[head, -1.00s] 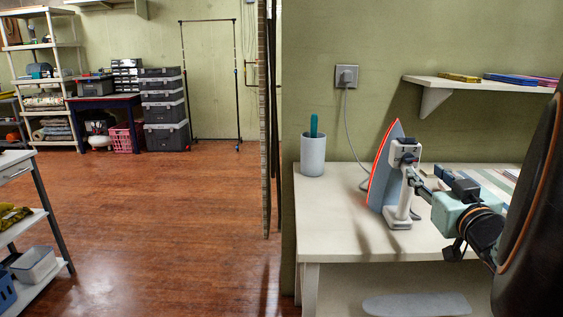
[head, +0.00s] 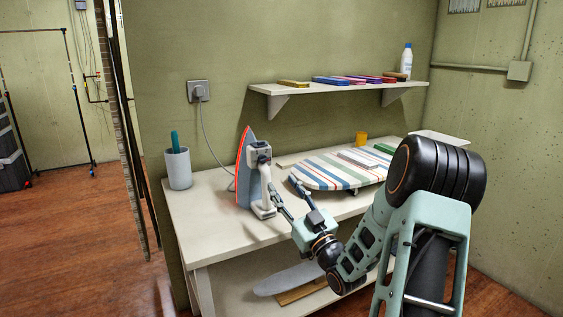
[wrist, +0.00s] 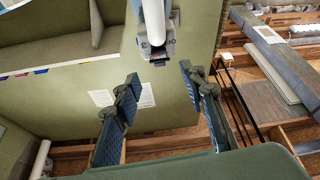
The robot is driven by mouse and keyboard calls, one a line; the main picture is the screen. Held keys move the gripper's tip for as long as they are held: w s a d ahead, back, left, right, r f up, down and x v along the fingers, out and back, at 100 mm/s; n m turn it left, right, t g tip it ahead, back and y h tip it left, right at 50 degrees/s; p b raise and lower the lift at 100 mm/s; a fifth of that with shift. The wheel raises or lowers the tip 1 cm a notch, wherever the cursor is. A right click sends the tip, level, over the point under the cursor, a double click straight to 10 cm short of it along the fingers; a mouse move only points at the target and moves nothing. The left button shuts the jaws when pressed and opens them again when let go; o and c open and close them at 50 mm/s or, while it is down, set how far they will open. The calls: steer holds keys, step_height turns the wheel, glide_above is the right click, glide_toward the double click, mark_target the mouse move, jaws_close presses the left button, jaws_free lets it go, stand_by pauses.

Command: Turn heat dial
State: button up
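The iron (head: 246,170) stands upright on its heel on the white table, with its red-edged soleplate to the left and its white handle (head: 265,186) to the right. A pale block with dark parts (head: 259,153) sits near the top of the handle; I cannot clearly make out the heat dial. My gripper (head: 283,187) is just right of the handle, its fingers spread. In the wrist view my gripper (wrist: 157,88) is open and empty, and part of the white and grey iron (wrist: 155,30) shows above and between the fingers. I see no contact.
A grey cup (head: 178,169) stands left of the iron. The cord runs to a wall socket (head: 199,91). A striped ironing board (head: 325,174) lies to the right. A shelf (head: 350,87) hangs above. The table's front left is clear.

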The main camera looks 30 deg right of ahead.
mark_target(265, 160)
steer(key=x, duration=1)
steer(key=shift+w+r, duration=0.15)
steer(key=shift+w, duration=0.25)
jaws_close()
steer(key=shift+b, duration=0.6)
